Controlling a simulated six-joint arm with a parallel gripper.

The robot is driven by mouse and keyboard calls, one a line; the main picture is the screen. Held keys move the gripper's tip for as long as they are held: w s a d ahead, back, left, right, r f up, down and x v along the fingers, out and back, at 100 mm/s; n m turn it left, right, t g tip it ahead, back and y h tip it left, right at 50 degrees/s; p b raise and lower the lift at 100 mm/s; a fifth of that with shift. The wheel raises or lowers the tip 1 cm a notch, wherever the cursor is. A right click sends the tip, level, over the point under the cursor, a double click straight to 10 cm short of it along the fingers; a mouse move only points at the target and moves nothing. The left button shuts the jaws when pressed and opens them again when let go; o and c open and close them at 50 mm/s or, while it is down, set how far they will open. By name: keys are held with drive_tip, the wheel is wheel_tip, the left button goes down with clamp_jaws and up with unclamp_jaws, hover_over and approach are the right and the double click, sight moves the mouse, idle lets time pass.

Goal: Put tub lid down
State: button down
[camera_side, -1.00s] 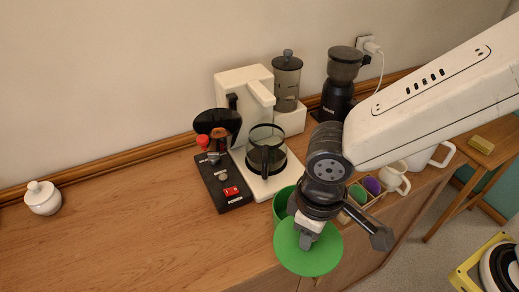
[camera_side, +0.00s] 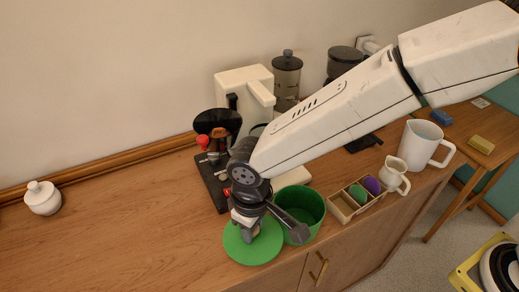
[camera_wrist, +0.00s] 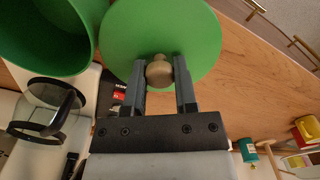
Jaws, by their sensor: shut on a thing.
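The green tub lid (camera_side: 268,246) is a flat round disc close over the wooden counter, left of the tub in the side view; I cannot tell if it touches the counter. My gripper (camera_side: 248,232) is above it. In the wrist view my gripper (camera_wrist: 160,80) is shut on the lid's brown knob (camera_wrist: 159,70), and the green lid (camera_wrist: 160,25) spreads out beyond the fingers. The green tub (camera_side: 310,204) stands open to the right of the lid. It also shows at upper left in the wrist view (camera_wrist: 50,35).
A white coffee maker (camera_side: 245,82) and a black switch box (camera_side: 212,180) stand behind. A wooden box with coloured eggs (camera_side: 346,206), a small creamer (camera_side: 393,177) and a white jug (camera_side: 420,147) are right of the tub.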

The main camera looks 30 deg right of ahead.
sight(241, 238)
drive_tip(key=shift+w+a+f, duration=0.4)
drive_tip(key=shift+w+f, duration=0.1)
drive_tip(key=shift+f, duration=0.25)
drive_tip(key=shift+w+a+f, duration=0.35)
drive_tip(key=shift+w+f, duration=0.1)
drive_tip(key=shift+f, duration=0.25)
drive_tip(key=shift+f, duration=0.1)
drive_tip(key=shift+w+a+f, duration=0.15)
drive_tip(key=shift+w+f, duration=0.05)
drive_tip(key=shift+f, duration=1.55)
drive_tip(key=shift+f, duration=0.15)
drive_tip(key=shift+c, duration=2)
unclamp_jaws()
wheel_tip(241, 238, up, 12)
drive_tip(key=shift+r, duration=0.2)
